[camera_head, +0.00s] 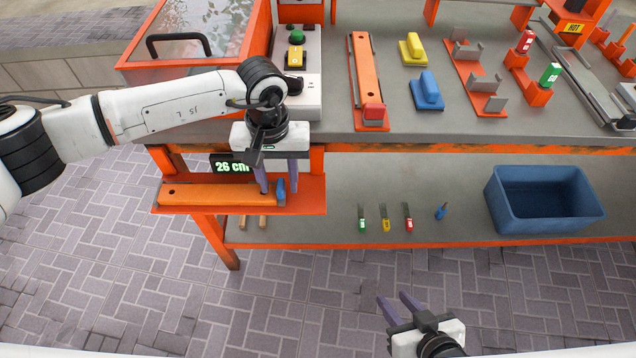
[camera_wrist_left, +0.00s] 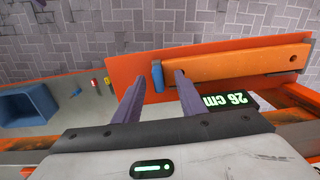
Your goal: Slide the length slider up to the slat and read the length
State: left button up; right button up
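An orange slat (camera_head: 215,194) lies on the orange measuring shelf (camera_head: 312,203), below the left end of the bench. The blue length slider (camera_head: 281,192) stands at the slat's right end and appears to touch it. The display (camera_head: 232,168) behind the slat reads 26 cm. My left gripper (camera_head: 277,190) points down over the slider with its fingers apart. In the left wrist view, the slider (camera_wrist_left: 157,76) shows between the spread fingertips, with gaps at the sides. The slat (camera_wrist_left: 240,63) passes beyond one finger. My right gripper (camera_head: 397,305) is open and empty over the floor.
The grey bench top (camera_head: 460,125) holds a clamped orange slat (camera_head: 366,75), a yellow block (camera_head: 412,50), a blue block (camera_head: 427,92) and orange racks. The paved floor in front is clear.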

pick_arm(q)
jog(key=shift+d+r+p, duration=0.1)
jog(key=shift+r+p, duration=1.35)
jog(key=shift+r, duration=2.05)
